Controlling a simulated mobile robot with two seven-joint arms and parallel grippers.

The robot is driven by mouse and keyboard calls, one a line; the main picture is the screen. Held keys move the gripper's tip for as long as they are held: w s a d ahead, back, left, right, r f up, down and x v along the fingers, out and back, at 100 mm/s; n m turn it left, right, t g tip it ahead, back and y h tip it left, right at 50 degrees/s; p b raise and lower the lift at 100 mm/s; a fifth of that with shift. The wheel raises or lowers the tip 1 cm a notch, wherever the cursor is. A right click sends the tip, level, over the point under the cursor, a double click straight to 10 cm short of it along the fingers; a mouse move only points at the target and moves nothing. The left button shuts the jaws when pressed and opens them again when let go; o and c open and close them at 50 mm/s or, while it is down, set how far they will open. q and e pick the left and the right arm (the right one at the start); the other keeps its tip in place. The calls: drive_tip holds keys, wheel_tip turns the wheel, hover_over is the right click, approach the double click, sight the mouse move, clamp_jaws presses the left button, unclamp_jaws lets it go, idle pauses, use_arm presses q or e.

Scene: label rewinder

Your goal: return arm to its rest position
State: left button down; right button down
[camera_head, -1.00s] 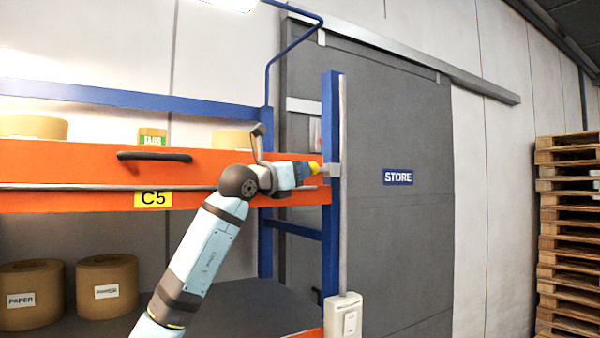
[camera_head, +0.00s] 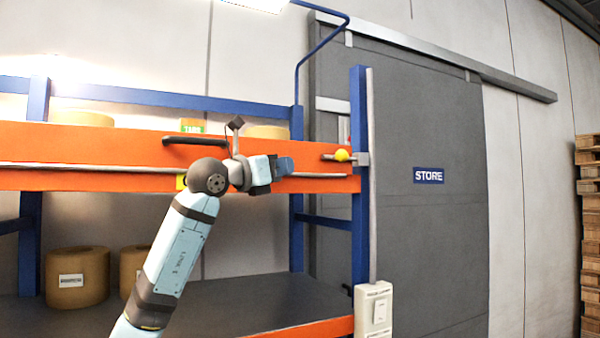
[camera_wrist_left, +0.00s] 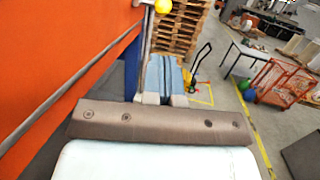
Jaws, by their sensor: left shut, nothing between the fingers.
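My left arm (camera_head: 180,248) rises from the bottom left in the head view, in front of the shelf rack. Its gripper (camera_head: 285,166) points right, with its fingers closed and nothing held. A yellow ball knob (camera_head: 341,155) on a short bar by the blue upright is to the right of the fingertips, with a clear gap between. In the left wrist view the blue fingers (camera_wrist_left: 165,76) lie together, and the yellow knob (camera_wrist_left: 163,6) is at the top edge, ahead of them. My right gripper is in neither view.
The orange shelf beam (camera_head: 90,150) with a black handle (camera_head: 195,140) runs just behind my arm. A blue upright (camera_head: 359,200) stands at its right end, above a white switch box (camera_head: 374,309). Brown rolls (camera_head: 77,277) sit on the lower shelf. The grey STORE door (camera_head: 430,240) is behind.

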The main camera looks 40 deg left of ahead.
use_arm(q)
drive_tip(key=shift+s+d, duration=0.1)
drive_tip(key=shift+s, duration=0.3)
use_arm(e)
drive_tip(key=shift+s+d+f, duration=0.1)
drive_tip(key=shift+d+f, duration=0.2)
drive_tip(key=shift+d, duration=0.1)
use_arm(q)
drive_tip(key=shift+s+d+r, duration=0.1)
